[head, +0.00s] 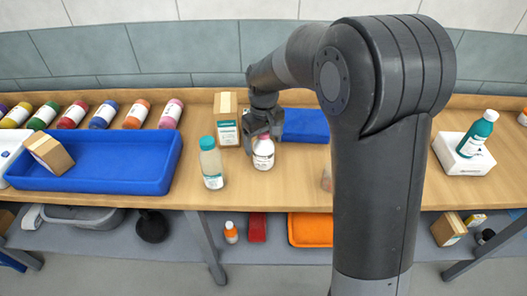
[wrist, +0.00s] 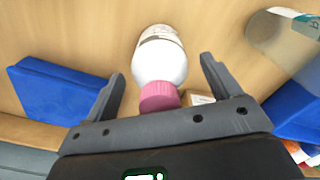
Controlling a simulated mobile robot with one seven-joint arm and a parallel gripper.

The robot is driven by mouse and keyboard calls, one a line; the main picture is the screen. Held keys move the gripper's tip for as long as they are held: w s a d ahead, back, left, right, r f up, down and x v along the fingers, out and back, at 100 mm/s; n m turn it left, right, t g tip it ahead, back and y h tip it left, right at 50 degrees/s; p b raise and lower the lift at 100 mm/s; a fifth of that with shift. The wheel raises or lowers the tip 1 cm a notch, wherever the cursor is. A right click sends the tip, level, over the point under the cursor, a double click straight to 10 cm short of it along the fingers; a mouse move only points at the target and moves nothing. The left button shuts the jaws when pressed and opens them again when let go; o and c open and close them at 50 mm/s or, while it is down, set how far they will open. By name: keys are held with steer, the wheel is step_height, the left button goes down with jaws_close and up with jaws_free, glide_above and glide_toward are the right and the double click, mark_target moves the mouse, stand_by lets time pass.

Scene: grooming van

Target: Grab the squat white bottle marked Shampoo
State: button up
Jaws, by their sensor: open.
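A squat white bottle (head: 263,155) stands upright on the wooden bench, with a label on its front too small to read. In the wrist view the white bottle (wrist: 162,60) has a pink cap, which lies between my gripper's fingers. My gripper (head: 262,128) is at the bottle's top, and in the wrist view my gripper (wrist: 160,80) has its fingers apart, one on each side of the bottle, with gaps to both. In the head view the cap is hidden by my gripper.
A cardboard box (head: 226,105) is close behind. A blue tray (head: 90,185) lies left, a blue block (head: 306,125) behind right. A teal bottle (head: 477,134) rests on a white box at right.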

steer(key=c, duration=1.2)
steer(key=shift+r, duration=0.15)
steer(key=shift+c, duration=0.2)
